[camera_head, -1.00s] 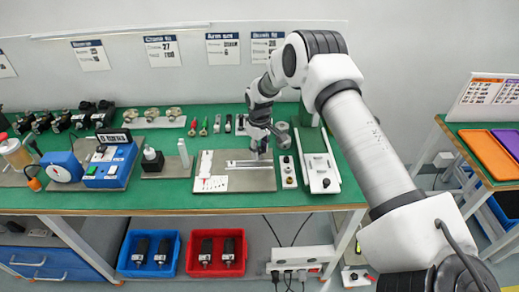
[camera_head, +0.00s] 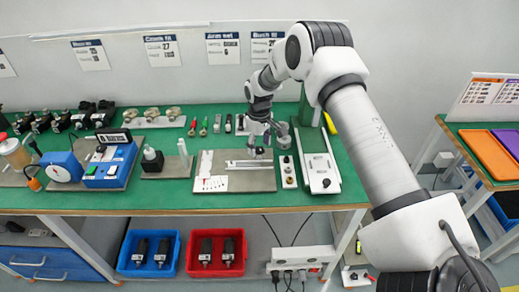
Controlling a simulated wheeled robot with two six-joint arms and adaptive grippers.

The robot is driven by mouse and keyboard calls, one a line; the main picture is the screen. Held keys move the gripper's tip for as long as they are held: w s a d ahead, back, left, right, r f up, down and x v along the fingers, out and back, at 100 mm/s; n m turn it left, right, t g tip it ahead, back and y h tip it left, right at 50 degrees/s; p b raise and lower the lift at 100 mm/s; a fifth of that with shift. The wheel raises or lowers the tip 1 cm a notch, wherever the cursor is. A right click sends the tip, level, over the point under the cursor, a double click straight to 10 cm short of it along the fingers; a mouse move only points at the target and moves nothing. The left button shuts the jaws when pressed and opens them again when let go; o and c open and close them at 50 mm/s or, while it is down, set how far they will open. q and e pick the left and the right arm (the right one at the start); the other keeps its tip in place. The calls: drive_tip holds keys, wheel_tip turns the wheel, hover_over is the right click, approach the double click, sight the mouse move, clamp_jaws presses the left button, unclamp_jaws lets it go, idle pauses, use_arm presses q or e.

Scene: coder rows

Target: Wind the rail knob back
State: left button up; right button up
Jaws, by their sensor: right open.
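My right gripper (camera_head: 260,152) is open and points down over the right part of a grey plate (camera_head: 237,184) on the green bench. A pale rail (camera_head: 247,164) runs across that plate, and the gripper is at the rail's right portion. The rail knob is too small to make out, and the gripper may hide it. I cannot tell whether the fingers touch anything. My left gripper is not in view.
Right of the plate are a narrow strip with round buttons (camera_head: 288,171) and a white-and-grey device (camera_head: 320,172). Small tools lie behind. The bench's front strip (camera_head: 240,200) is clear.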

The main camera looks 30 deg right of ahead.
wheel_tip(320, 180, up, 10)
drive_tip(key=n+b, duration=0.1)
drive_tip(key=b, duration=0.3)
hover_over(259, 149)
wheel_tip(259, 149, down, 5)
drive_tip(key=shift+d+r, duration=0.1)
drive_tip(key=shift+n+p, duration=0.3)
drive_tip(key=shift+p, duration=0.05)
wheel_tip(259, 149, down, 7)
drive_tip(key=shift+r+p, duration=0.15)
drive_tip(key=shift+p, duration=0.45)
drive_tip(key=shift+w+f, duration=0.1)
drive_tip(key=shift+f, duration=0.3)
drive_tip(key=c, duration=1.2)
